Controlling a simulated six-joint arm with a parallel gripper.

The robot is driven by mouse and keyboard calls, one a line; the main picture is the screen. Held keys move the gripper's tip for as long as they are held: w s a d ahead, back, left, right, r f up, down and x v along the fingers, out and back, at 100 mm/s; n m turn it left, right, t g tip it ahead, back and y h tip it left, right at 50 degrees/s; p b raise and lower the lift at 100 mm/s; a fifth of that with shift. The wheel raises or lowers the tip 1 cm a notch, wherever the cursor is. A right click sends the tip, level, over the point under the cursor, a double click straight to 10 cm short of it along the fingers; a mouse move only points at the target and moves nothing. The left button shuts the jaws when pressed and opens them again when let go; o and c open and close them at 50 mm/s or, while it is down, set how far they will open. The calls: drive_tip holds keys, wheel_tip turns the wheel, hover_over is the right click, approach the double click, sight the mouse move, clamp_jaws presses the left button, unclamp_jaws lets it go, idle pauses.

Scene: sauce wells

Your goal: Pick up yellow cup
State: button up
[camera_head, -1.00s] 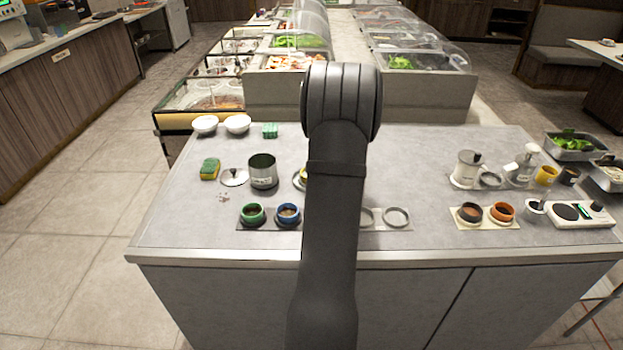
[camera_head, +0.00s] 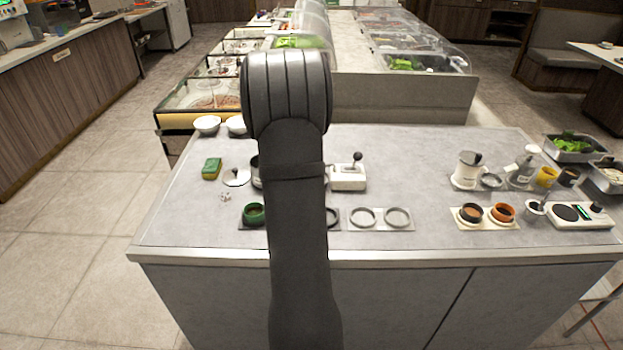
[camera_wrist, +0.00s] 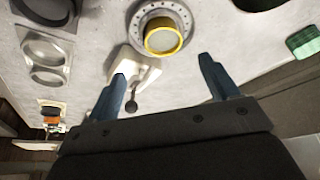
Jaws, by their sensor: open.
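In the wrist view a yellow-rimmed cup (camera_wrist: 163,38) sits in a round grey ringed holder (camera_wrist: 183,13). The holder adjoins a white device (camera_wrist: 142,64) with a black-knobbed lever. In the head view my arm hides this cup, but the white device shows (camera_head: 348,178). My gripper (camera_wrist: 165,68) is open and empty, its two blue fingers apart. In the wrist view the cup appears beyond the fingertips, between their lines; contact is not seen. Another yellow container (camera_head: 546,176) stands at the far right of the counter in the head view.
A green cup (camera_head: 253,214) stands left of my arm, and empty rings (camera_head: 397,218) lie to its right. The counter's (camera_head: 415,165) centre right is clear.

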drive_tip(key=x, duration=0.4)
drive_tip(key=shift+f, duration=0.1)
drive_tip(key=shift+w+x, duration=0.2)
drive_tip(key=shift+x, duration=2.4)
drive_tip(key=shift+a, duration=0.15)
drive_tip(key=c, duration=1.2)
drive_tip(key=shift+o, duration=0.2)
wheel_tip(320, 180, up, 10)
drive_tip(key=shift+r, duration=0.1)
